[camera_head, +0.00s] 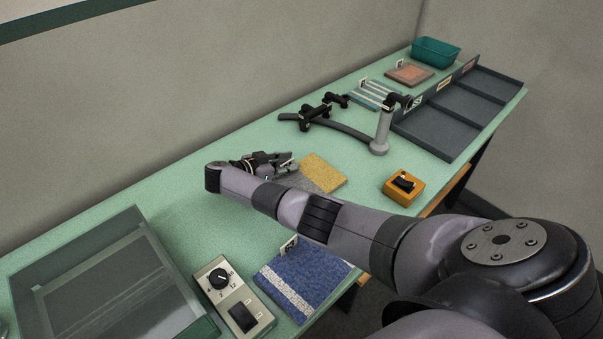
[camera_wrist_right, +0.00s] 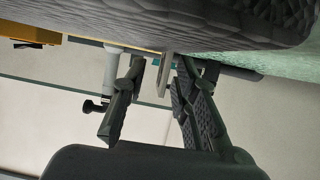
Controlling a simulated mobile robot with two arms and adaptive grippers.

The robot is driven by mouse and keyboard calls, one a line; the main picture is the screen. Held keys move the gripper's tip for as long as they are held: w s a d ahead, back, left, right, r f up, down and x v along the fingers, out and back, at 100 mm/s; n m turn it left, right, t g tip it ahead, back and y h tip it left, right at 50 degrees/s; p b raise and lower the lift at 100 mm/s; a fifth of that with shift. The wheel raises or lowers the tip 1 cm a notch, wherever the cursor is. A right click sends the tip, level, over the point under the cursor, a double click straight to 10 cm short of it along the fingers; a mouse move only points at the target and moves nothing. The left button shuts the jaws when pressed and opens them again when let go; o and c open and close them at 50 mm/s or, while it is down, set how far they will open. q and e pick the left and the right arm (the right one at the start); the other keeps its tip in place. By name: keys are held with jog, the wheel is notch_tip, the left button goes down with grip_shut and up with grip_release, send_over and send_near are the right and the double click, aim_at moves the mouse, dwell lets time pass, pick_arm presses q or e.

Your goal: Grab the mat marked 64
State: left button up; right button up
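A yellow and grey mat (camera_head: 323,172) lies on the green table beside my right gripper (camera_head: 275,164); my arm hides part of it. In the right wrist view, a grey textured slab, apparently this mat (camera_wrist_right: 150,22), fills the top, with a small upright grey tab (camera_wrist_right: 165,74) below it. My right gripper (camera_wrist_right: 157,112) has its fingers apart, with the tab between or just beyond them; contact cannot be told. A blue mat with a white stripe (camera_head: 304,277) and a small tag lies nearer. I cannot read 64 on any mat. My left gripper is not in view.
A dial box (camera_head: 233,298) and glass-sided frame (camera_head: 100,280) stand at the near left. An orange switch box (camera_head: 403,187), a grey post (camera_head: 381,135), a striped mat (camera_head: 372,95), a reddish mat (camera_head: 409,74), dark sectioned trays (camera_head: 440,135) and a teal bin (camera_head: 436,52) lie farther right.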

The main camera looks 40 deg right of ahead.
jog(key=shift+c, duration=0.6)
grip_shut()
jog(key=shift+r, duration=0.15)
